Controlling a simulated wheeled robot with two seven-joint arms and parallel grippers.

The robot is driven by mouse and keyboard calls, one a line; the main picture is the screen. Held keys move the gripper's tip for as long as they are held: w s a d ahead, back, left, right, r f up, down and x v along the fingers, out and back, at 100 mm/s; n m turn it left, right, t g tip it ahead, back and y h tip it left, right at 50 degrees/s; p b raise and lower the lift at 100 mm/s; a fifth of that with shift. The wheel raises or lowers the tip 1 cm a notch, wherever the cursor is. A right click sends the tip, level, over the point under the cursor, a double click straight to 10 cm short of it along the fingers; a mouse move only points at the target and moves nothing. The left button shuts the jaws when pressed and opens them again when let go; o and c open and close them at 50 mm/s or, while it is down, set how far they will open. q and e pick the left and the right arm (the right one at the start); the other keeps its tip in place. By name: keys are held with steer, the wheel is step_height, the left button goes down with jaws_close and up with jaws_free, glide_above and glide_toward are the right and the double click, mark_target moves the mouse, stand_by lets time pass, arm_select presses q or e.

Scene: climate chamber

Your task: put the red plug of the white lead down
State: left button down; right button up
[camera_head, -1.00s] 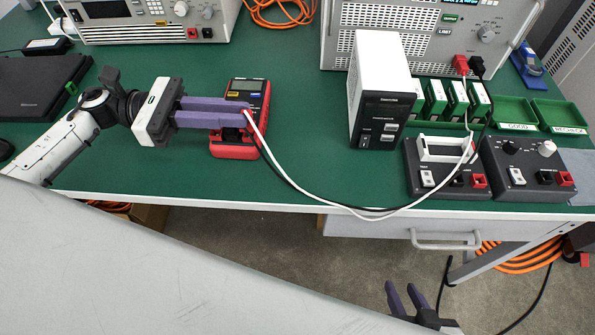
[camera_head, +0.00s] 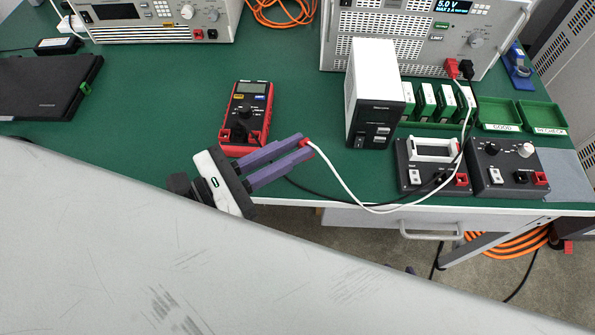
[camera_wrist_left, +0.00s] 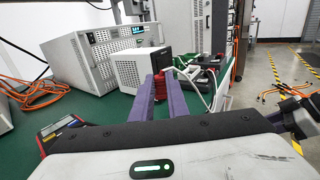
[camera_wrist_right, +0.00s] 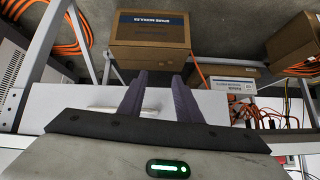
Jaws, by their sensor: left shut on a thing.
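My left gripper (camera_head: 304,146) is shut on the red plug (camera_head: 307,143) of the white lead (camera_head: 345,190), above the green bench near its front edge. In the left wrist view the red plug (camera_wrist_left: 170,72) shows at the fingertips. Whether the plug touches the bench, I cannot tell. The white lead hangs in a curve past the front edge and rises to a red plug (camera_head: 452,68) on the power supply. My right gripper (camera_wrist_right: 160,82) is empty, its fingers apart, seen in the right wrist view below bench level.
A red multimeter (camera_head: 236,142) lies behind my left gripper. A black lead (camera_head: 335,200) runs along the front edge. A white-and-black box (camera_head: 375,85), two dark fixture boxes (camera_head: 505,182) and green trays (camera_head: 541,117) stand to the right. The bench between multimeter and white box is clear.

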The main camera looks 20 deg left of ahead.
arm_select(q)
steer(key=r+n+t+y, duration=0.1)
steer(key=n+t+y, duration=0.1)
steer(key=b, duration=0.2)
glide_above(287, 188)
steer(key=shift+y, duration=0.3)
step_height(287, 188, down, 6)
steer(key=shift+r, duration=0.25)
step_height(287, 188, down, 4)
steer(key=shift+f+b, duration=0.1)
steer(key=shift+b, duration=0.6)
arm_select(e)
steer(key=shift+w+a+f, duration=0.25)
steer(key=shift+a+f, duration=0.1)
steer(key=shift+f, duration=0.3)
arm_select(q)
steer(key=shift+f, duration=0.15)
steer(key=c, duration=1.7)
jaws_free()
arm_select(e)
steer(key=shift+f, duration=0.1)
